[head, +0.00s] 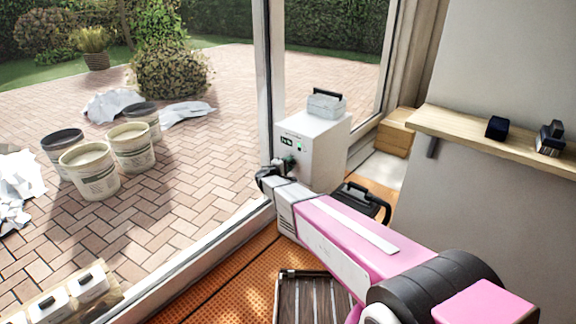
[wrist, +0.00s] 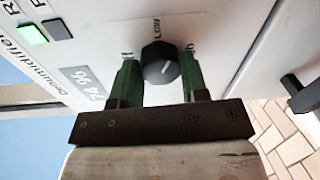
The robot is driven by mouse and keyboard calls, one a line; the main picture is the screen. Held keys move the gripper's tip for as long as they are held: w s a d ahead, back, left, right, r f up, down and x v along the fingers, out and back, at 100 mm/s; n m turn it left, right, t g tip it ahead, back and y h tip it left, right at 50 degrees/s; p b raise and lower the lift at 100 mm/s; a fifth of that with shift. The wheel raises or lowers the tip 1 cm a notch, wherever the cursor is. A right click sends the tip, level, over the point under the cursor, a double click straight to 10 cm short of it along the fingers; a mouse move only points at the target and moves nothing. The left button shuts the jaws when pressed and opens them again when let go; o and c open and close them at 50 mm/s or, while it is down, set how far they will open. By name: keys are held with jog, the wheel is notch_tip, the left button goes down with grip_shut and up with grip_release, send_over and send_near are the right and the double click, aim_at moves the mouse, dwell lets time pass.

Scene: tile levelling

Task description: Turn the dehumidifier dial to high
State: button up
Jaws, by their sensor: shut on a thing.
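The white dehumidifier (head: 322,150) stands by the window frame, with its control panel facing left. Its black round dial (wrist: 160,62) shows in the wrist view, with the word LOW printed just above it in that picture. My gripper (wrist: 159,72) has one green finger on each side of the dial and is shut on it. The fingers partly cover the other labels beside the dial. A short pale mark shows on the dial face, but I cannot tell clearly which label it points to. In the head view my gripper (head: 284,165) is at the panel and hides the dial.
The panel has a lit green light (wrist: 31,34) and a small display (wrist: 88,83). A clear box with a dark handle (head: 326,103) sits on top of the dehumidifier. A black case (head: 362,200) is on the orange floor near my arm. A wooden shelf (head: 470,130) is at right.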

jog(key=m+t, duration=0.1)
jog(key=m, duration=1.1)
jog(key=shift+s+f, duration=0.1)
dwell(0.4)
jog(key=o, duration=0.9)
jog(key=v, duration=1)
jog(key=shift+s+a, duration=0.2)
jog(key=shift+s, duration=0.1)
